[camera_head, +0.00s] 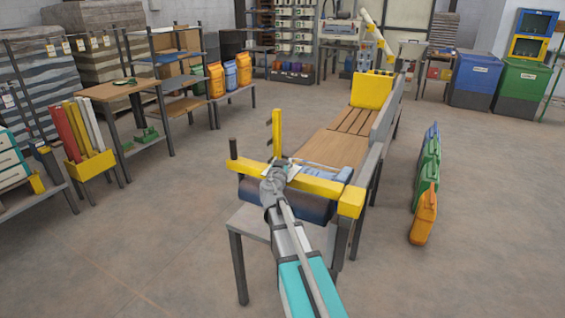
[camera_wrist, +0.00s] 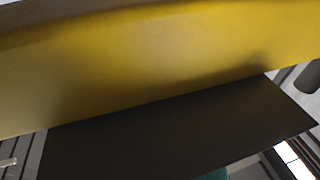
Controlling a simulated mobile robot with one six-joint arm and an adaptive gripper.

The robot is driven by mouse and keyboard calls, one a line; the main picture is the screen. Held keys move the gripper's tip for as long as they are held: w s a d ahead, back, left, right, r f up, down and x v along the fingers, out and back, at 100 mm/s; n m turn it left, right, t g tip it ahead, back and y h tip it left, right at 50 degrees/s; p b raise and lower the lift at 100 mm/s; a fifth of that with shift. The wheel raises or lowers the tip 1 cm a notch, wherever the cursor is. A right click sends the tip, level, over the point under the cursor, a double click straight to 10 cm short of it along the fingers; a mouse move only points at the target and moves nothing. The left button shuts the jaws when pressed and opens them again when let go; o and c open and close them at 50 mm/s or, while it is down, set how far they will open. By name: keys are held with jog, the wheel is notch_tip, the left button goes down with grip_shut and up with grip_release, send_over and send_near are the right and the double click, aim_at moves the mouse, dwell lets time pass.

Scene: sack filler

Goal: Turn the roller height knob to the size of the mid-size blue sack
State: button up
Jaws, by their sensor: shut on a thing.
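My gripper (camera_head: 277,180) is at the yellow crossbeam (camera_head: 315,184) at the near end of the conveyor. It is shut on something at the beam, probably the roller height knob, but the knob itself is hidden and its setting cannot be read. A dark roller (camera_head: 298,207) lies under the beam. A light blue thing (camera_head: 322,173), perhaps a sack, lies just behind the beam. In the wrist view the yellow beam (camera_wrist: 150,70) fills the top, with a dark surface (camera_wrist: 170,140) below it; the fingers cannot be made out.
The wooden conveyor bed (camera_head: 332,148) runs back to a yellow panel (camera_head: 371,91). A row of green, blue and orange sacks (camera_head: 424,217) stands on the floor at right. Orange and blue sacks (camera_head: 230,76) stand on a back-left bench.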

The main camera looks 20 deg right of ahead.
jog(key=shift+s, duration=0.1)
dwell(0.3)
jog(key=o, duration=0.9)
jog(key=shift+o, duration=0.2)
jog(key=v, duration=1.2)
jog(key=shift+f+g, duration=0.1)
jog(key=shift+g, duration=0.2)
